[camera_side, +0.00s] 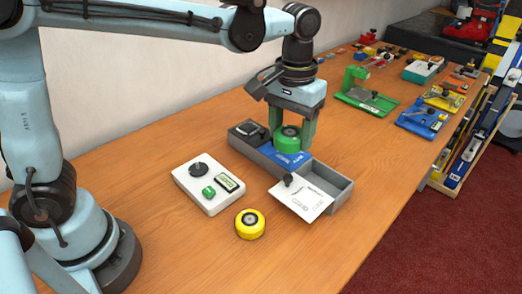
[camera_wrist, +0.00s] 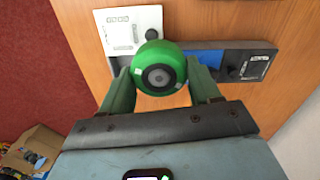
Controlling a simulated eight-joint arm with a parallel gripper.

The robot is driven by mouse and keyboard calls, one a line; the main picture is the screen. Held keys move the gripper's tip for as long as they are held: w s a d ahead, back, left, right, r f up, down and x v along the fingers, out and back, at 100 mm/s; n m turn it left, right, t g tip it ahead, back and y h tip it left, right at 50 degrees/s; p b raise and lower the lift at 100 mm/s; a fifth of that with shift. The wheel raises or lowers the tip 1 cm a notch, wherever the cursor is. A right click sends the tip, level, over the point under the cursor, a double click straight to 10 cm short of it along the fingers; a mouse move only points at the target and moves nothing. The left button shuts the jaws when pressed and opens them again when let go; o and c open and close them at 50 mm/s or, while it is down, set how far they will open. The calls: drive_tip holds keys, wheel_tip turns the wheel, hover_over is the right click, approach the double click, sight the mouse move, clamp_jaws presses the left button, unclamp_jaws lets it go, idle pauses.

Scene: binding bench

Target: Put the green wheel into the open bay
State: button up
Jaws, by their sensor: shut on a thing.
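The green wheel (camera_side: 287,139) is held between the fingers of my gripper (camera_side: 292,130), over the blue middle part (camera_side: 292,160) of a long grey tray. It also shows large between the fingertips in the wrist view (camera_wrist: 159,68). The open bay (camera_side: 333,184) is at the tray's right end, and its inside looks empty where I see it. A white panel (camera_side: 303,203) with a dark knob lies at the bay's front left side and hides part of it. The tray's left end has a dark cover (camera_side: 247,130). The wheel's height above the tray is hard to tell.
A yellow wheel (camera_side: 250,224) lies on the table in front of the tray. A white box (camera_side: 208,187) with a dark knob and a green button stands to the left. A green stand (camera_side: 366,95) and blue and yellow devices are further back right. The table's front right is clear.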

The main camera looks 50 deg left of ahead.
drive_tip(key=w+d+f+m, duration=0.2)
drive_tip(key=w+d+f, duration=0.3)
drive_tip(key=w, duration=0.2)
drive_tip(key=shift+w+f, duration=0.1)
drive_tip(key=shift+f, duration=3.45)
drive_tip(key=shift+f, duration=0.7)
drive_tip(key=o, duration=1.3)
drive_tip(key=shift+r, duration=5.75)
